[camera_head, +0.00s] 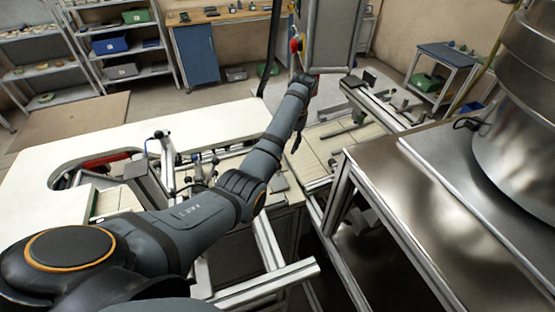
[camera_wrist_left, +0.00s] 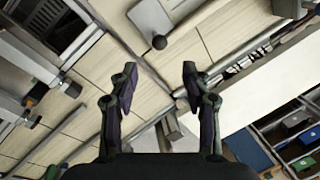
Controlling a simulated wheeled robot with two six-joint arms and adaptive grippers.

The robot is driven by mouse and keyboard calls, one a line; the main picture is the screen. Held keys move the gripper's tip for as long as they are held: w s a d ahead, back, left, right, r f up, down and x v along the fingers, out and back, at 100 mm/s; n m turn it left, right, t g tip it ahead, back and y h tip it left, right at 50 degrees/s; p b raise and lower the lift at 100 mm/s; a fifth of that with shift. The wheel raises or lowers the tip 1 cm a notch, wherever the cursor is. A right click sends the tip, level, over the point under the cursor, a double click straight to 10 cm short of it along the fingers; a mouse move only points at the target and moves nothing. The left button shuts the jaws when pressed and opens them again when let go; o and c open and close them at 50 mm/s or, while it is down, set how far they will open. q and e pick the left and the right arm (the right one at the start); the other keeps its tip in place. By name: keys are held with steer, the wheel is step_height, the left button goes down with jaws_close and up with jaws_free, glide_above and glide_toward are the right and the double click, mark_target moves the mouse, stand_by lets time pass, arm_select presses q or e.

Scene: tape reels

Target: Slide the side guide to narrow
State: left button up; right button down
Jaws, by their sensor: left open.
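My left arm crosses the head view from the lower left to the conveyor; its gripper is hard to make out there. In the left wrist view, my left gripper (camera_wrist_left: 158,88) is open, its two dark fingers apart with nothing between the tips. Below it are the conveyor's pale slats (camera_wrist_left: 80,67), also seen in the head view (camera_head: 312,163). A long metal rail (camera_head: 372,108), which looks like a side guide, runs along the conveyor's right side. A grey plate with a round knob (camera_wrist_left: 159,42) lies ahead of the fingers. I cannot tell for certain which part is the side guide. My right gripper is not in view.
A white curved tabletop (camera_head: 120,130) lies left of the conveyor. A steel table (camera_head: 440,190) with a large metal cylinder (camera_head: 520,130) stands at the right. A grey cabinet (camera_head: 328,35) rises behind the arm's end. Shelves with bins (camera_head: 110,45) stand at the back left.

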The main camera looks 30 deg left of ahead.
arm_select(q)
steer(key=f, duration=0.3)
steer(key=a+f+p, duration=0.1)
steer(key=f, duration=0.2)
steer(key=f+p, duration=0.1)
steer(key=f, duration=0.2)
steer(key=shift+s+a, duration=0.25)
steer(key=shift+a, duration=0.15)
steer(key=shift+s+f, duration=0.15)
steer(key=shift+f, duration=0.2)
jaws_close()
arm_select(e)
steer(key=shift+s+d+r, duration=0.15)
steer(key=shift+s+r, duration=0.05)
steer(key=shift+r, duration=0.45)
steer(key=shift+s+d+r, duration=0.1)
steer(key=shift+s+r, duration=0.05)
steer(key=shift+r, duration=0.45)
